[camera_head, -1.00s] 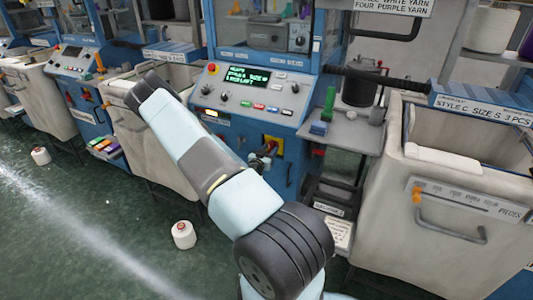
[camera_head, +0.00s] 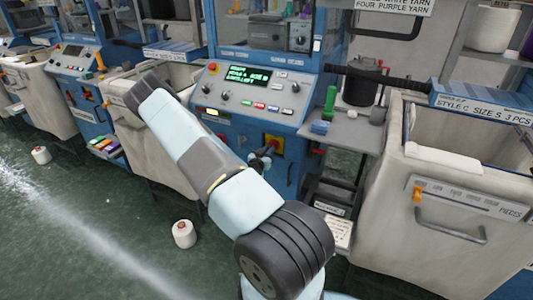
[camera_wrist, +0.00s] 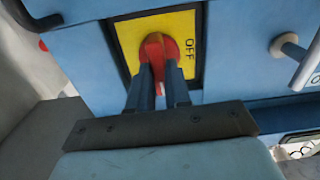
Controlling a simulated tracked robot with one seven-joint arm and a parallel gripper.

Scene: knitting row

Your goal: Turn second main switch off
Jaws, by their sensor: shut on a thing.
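The main switch is a red handle (camera_wrist: 153,50) on a yellow plate (camera_wrist: 128,38) with a black border, on a blue machine face. The word OFF is printed on the plate, sideways and to the right of the handle in the wrist view. My gripper (camera_wrist: 160,72) has its two dark fingers closed on the handle. In the head view, the yellow plate (camera_head: 274,146) is on the lower front of the middle machine (camera_head: 240,135), below its control panel. My gripper (camera_head: 264,158) is at the plate and hides most of the handle there.
The control panel (camera_head: 255,88) has a lit green display and several buttons. A large beige bin (camera_head: 430,235) stands to the right, another beige bin (camera_head: 155,150) to the left. A white yarn cone (camera_head: 184,234) stands on the green floor. A peg (camera_wrist: 290,47) sticks out near the plate.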

